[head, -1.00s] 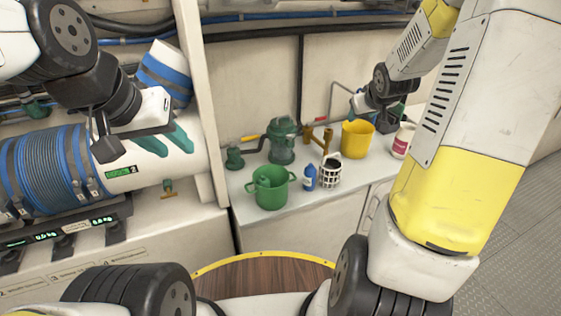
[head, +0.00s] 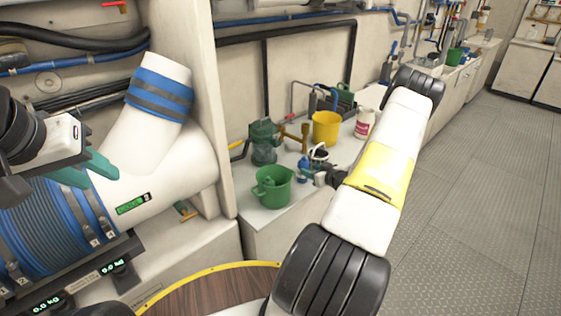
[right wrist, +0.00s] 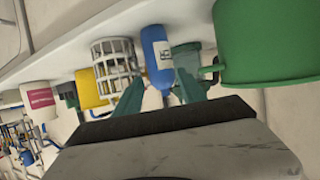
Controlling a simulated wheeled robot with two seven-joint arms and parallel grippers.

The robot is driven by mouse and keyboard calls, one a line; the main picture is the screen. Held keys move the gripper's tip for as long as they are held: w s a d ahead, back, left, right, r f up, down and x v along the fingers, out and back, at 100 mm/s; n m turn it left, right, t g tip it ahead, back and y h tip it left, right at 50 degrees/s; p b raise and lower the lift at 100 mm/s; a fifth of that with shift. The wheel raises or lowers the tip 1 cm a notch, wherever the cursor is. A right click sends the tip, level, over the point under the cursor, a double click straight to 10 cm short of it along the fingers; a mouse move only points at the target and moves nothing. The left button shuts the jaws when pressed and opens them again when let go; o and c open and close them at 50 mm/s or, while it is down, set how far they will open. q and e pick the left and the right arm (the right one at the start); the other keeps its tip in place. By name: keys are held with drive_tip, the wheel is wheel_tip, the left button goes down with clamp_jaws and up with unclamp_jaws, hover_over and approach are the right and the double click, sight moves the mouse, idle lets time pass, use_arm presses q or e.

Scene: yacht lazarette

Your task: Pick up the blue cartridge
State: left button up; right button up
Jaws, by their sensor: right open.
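The blue cartridge (right wrist: 157,55), with a white label, stands on the white counter in the right wrist view. In the head view only a small blue part of it (head: 303,163) shows behind my right gripper (head: 312,174). In the right wrist view the two teal fingers of my right gripper (right wrist: 159,84) are apart. The cartridge shows between and beyond the fingertips; whether they touch it I cannot tell. My left gripper (head: 88,170) is at the left of the head view, its teal fingers apart and empty, in front of the large white pipe.
A white lattice basket (right wrist: 115,58) stands beside the cartridge, with a teal fitting (right wrist: 187,58) and green bucket (right wrist: 262,40) on the other side. A teal pump (head: 263,140), yellow bucket (head: 326,128) and white jar (head: 364,123) stand behind.

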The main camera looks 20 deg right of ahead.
drive_tip(key=x, duration=0.7)
drive_tip(key=shift+a+f, duration=0.1)
drive_tip(key=shift+f, duration=0.25)
drive_tip(key=shift+c, duration=0.2)
drive_tip(key=c, duration=1)
drive_tip(key=shift+r, duration=0.1)
